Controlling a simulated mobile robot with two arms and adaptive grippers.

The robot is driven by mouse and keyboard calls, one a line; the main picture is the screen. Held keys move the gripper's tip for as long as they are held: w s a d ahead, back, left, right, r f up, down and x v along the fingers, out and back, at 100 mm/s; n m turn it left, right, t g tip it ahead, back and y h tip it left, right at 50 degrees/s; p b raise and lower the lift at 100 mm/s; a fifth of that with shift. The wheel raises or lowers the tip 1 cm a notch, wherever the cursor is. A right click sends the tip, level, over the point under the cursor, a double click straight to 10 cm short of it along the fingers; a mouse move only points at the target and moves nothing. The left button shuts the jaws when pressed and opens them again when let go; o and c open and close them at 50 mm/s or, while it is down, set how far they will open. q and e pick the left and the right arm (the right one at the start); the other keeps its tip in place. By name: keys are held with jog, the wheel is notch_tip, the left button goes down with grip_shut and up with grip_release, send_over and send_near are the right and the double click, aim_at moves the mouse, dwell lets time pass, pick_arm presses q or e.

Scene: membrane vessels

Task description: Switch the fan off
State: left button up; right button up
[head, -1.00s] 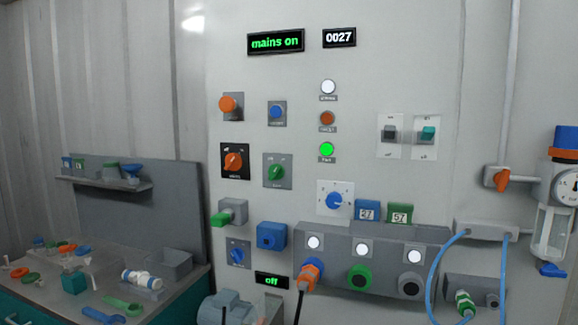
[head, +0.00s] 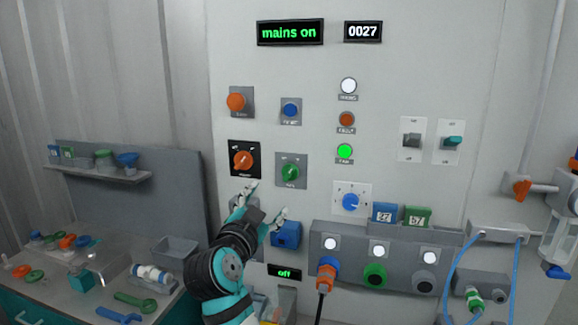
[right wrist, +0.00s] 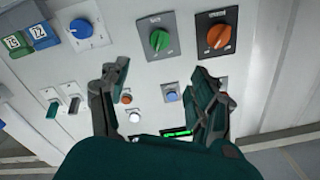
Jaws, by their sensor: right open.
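A green rotary knob (head: 290,172) on a grey plate sits mid-panel; its small label is hard to read. It also shows in the right wrist view (right wrist: 158,40), which sees the panel upside down. A lit green lamp (head: 345,151) is to its right; its label is too small to read surely. My right gripper (head: 267,200) is open and empty, in front of the panel just below and left of the green knob. In the right wrist view its fingers (right wrist: 161,78) are spread apart, with the green knob beyond the gap. My left gripper is not in view.
An orange knob (head: 243,160) on a black plate sits close left of the green one. A blue button (head: 291,110) is above, a blue dial (head: 350,202) to the right. A blue box (head: 286,235) is partly hidden by my gripper. A cluttered bench (head: 60,295) stands left.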

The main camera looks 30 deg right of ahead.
aim_at(289, 173)
jog(key=p+x, duration=0.2)
jog(key=x, duration=0.3)
jog(key=p+x, duration=0.3)
jog(key=x, duration=0.3)
jog(key=p+x, duration=0.3)
jog(key=x, duration=0.2)
jog(key=shift+d+r, duration=0.25)
jog(key=shift+r, duration=0.05)
jog(key=shift+w+d+f, duration=0.15)
jog(key=shift+w+d, duration=0.2)
jog(key=shift+d, duration=0.05)
jog(key=c, duration=1.1)
